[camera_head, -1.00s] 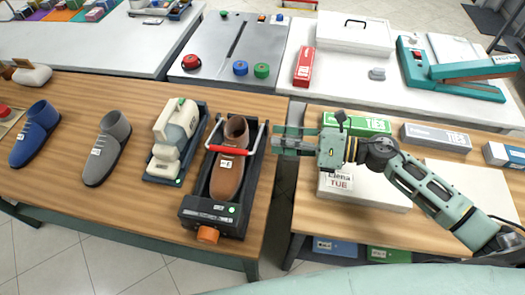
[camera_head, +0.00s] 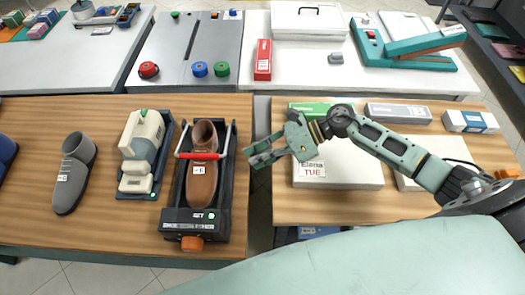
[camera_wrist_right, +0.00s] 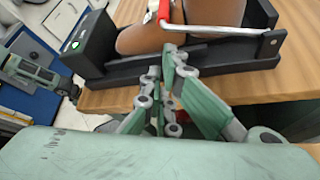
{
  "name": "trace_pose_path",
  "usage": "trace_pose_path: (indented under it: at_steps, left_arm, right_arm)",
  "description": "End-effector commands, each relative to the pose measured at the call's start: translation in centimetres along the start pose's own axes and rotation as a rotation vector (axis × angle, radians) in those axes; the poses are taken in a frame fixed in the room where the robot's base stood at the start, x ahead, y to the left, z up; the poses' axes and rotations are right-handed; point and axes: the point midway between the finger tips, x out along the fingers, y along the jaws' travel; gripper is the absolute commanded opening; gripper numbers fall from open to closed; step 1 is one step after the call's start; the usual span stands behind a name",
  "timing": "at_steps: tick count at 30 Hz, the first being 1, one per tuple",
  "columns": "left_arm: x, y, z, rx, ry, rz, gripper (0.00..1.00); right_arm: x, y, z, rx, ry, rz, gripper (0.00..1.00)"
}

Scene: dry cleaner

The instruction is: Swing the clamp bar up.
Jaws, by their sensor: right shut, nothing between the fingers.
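The clamp bar is a metal bail with a red grip (camera_head: 198,156), lying across the brown shoe (camera_head: 201,182) in a black shoe machine (camera_head: 168,208). The red grip also shows at the top of the wrist view (camera_wrist_right: 163,12), with a metal rod (camera_wrist_right: 215,30) running right from it. My right gripper (camera_head: 252,155) is just right of the machine, over the gap between the tables. In the wrist view its fingertips (camera_wrist_right: 173,52) are together and empty, appearing close below the rod; I cannot tell whether they touch it.
A cream device (camera_head: 141,145) and a grey shoe (camera_head: 75,172) stand left of the machine on the wooden table. The right table holds a white labelled box (camera_head: 345,170) and tie boxes (camera_head: 398,112) under and behind my right arm. A gap separates the tables.

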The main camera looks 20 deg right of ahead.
Motion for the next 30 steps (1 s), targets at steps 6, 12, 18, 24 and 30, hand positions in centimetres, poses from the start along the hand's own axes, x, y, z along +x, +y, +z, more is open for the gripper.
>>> trace_pose_path:
  at_steps: [6,12,18,24,30]
  left_arm:
    - [-1.7,-0.1,-0.7,0.0,0.009,-0.001,0.49]
    - [-2.2,-0.2,-0.8,0.0,0.01,-0.002,0.49]
    - [-2.2,-0.2,-0.8,-0.001,0.01,-0.002,0.49]
    - [-2.1,-0.2,-0.7,-0.001,0.009,-0.002,0.49]
    - [-1.9,-0.2,-0.7,-0.001,0.008,-0.002,0.49]
  right_arm:
    - [3.8,0.2,0.4,0.0,-0.002,0.002,0.0]
    - [5.7,0.0,0.1,0.0,0.0,-0.001,0.0]
    - [6.0,0.0,0.0,-0.001,0.001,-0.001,0.0]
    - [6.0,0.0,0.0,0.0,0.0,-0.001,0.0]
    - [5.7,0.1,0.4,0.021,0.0,0.011,0.0]
